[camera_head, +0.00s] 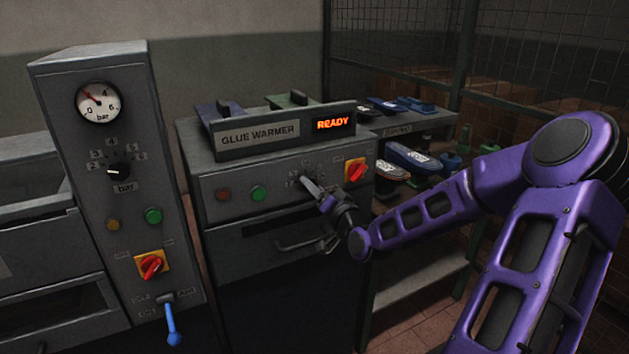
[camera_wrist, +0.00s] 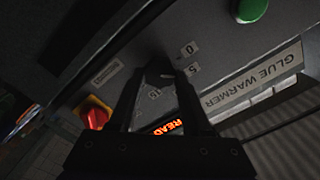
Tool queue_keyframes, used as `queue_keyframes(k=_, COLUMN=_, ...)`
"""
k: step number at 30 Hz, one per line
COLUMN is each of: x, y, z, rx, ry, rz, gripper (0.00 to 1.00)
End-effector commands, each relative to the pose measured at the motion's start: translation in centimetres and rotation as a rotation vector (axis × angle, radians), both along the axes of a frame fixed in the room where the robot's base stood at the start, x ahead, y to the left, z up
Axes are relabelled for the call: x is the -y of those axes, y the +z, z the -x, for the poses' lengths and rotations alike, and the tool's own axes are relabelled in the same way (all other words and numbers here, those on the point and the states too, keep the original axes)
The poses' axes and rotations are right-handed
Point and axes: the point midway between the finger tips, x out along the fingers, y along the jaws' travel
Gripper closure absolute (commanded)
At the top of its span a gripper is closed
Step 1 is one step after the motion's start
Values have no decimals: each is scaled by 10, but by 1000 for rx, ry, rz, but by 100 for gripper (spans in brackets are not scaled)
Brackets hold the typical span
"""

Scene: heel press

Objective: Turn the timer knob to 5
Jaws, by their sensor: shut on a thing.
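The timer knob (camera_wrist: 158,75) is a small dark knob on the front panel of the grey glue warmer (camera_head: 225,180). In the wrist view, numbers 0, 5 and 15 show around it on small pale plates; the 5 plate (camera_wrist: 193,70) lies just right of it. My gripper (camera_wrist: 160,80) is shut on the knob, one finger on each side. In the head view my gripper (camera_head: 311,186) reaches the panel from the right and hides most of the knob. I cannot tell which number the knob points to.
A red-on-yellow switch (camera_head: 355,170) sits right of the knob, with green (camera_head: 258,193) and dark orange (camera_head: 223,194) buttons to its left. A door handle (camera_head: 300,243) lies below. The lit READY display (camera_head: 333,123) is above. A gauge cabinet (camera_head: 75,150) stands at left.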

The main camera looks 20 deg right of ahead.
Motion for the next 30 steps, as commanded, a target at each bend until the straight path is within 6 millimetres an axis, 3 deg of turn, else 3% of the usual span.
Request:
queue_keyframes(k=9, x=0, y=1, z=-1, rx=-1, ry=1, rz=-106, gripper=100)
queue_keyframes(k=23, x=0, y=1, z=-1, rx=-1, ry=1, rz=-119, gripper=100)
queue_keyframes(k=24, x=0, y=1, z=-1, rx=-1, ry=1, rz=-119, gripper=48)
queue_keyframes(k=28, x=0, y=1, z=-1, rx=-1, ry=1, rz=-119, gripper=25)
queue_keyframes(k=30, x=0, y=0, z=-1, rx=-2, ry=1, rz=-119, gripper=22)
